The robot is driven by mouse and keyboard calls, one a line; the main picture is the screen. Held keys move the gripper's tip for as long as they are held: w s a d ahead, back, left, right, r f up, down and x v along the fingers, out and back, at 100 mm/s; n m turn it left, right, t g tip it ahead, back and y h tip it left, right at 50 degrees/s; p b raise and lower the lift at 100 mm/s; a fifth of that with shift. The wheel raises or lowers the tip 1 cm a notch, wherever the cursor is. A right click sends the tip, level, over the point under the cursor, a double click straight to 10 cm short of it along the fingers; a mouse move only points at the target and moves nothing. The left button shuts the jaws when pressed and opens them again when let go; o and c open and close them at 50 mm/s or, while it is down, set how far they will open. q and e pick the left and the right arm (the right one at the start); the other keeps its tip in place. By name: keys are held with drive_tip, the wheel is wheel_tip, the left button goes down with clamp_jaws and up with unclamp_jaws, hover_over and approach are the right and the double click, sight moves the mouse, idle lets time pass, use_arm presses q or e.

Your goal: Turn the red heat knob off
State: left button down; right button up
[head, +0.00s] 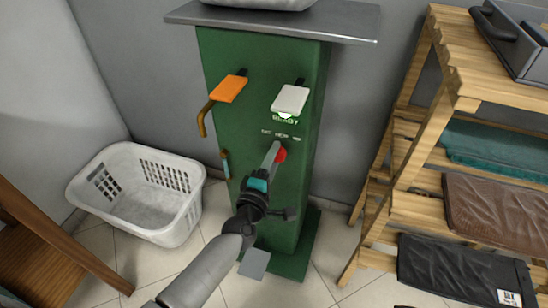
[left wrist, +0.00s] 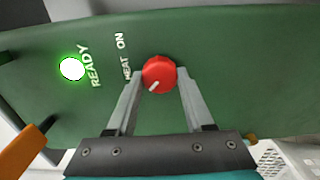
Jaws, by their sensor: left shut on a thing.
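The red heat knob (head: 281,155) is on the front of the green machine cabinet (head: 236,140), below the READY label. In the left wrist view the red knob (left wrist: 159,73) shows a white pointer mark aimed toward its lower left, away from the HEAT ON lettering (left wrist: 124,57). My left gripper (head: 275,154) reaches the knob from the front, and its two fingers (left wrist: 160,82) are at either side of the knob, shut on it. My right gripper is not in view.
An orange pedal or lever (head: 229,89) and a white one (head: 290,99) stick out above the knob. The green ready light (left wrist: 72,69) is lit. A white laundry basket (head: 125,195) stands left; a wooden shelf (head: 430,110) with folded cloths stands right.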

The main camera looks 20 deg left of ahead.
use_arm(q)
drive_tip(key=shift+c, duration=1.4)
unclamp_jaws()
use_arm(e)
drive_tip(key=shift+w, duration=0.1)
use_arm(q)
drive_tip(key=shift+s, duration=0.1)
drive_tip(key=s+p, duration=0.3)
drive_tip(key=s, duration=1.2)
drive_tip(key=shift+a, duration=0.25)
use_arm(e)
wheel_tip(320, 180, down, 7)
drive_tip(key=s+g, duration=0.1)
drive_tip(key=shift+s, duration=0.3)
